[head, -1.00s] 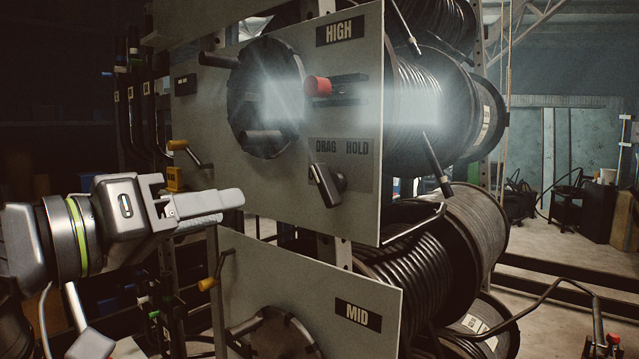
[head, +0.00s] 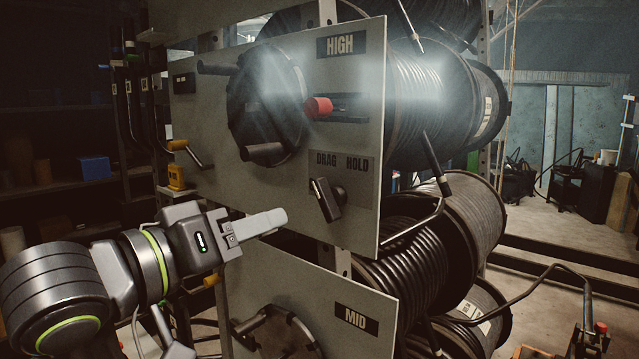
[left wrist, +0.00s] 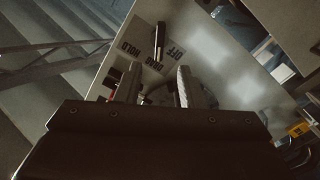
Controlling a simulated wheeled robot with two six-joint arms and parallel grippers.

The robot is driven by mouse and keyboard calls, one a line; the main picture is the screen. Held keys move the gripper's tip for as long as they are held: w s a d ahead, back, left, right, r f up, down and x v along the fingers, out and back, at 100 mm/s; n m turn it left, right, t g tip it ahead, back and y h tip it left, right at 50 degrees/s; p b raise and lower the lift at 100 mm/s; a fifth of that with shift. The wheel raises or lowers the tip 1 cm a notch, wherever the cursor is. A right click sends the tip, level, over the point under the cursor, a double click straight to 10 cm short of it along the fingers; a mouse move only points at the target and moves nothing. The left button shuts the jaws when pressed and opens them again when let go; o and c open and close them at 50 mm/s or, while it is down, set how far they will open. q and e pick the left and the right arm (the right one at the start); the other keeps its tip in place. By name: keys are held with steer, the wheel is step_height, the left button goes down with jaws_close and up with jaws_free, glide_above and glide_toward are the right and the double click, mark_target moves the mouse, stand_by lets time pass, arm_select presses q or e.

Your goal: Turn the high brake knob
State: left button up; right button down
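The high brake knob (head: 326,200) is a dark lever-like knob on the grey HIGH panel (head: 215,110), under the words DRAG and HOLD. It stands tilted, its upper end to the left, and also shows between and beyond the fingers in the left wrist view (left wrist: 158,35). My left gripper (head: 275,221) is to the left of the knob and a little lower, apart from it. Its two fingers are spread with an empty gap in the left wrist view (left wrist: 156,85). My right gripper is not in view.
A red knob (head: 319,107) in a slot and a dark crank wheel (head: 267,105) with a protruding handle are above. The MID panel (head: 350,290) is below. Hose reels (head: 440,100) stand behind the panels. A yellow-handled lever (head: 184,149) is at left.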

mark_target(322, 204)
arm_select(q)
steer(key=p+x, duration=0.4)
steer(key=x, duration=0.7)
steer(key=shift+w+d, duration=0.3)
steer(key=c, duration=0.6)
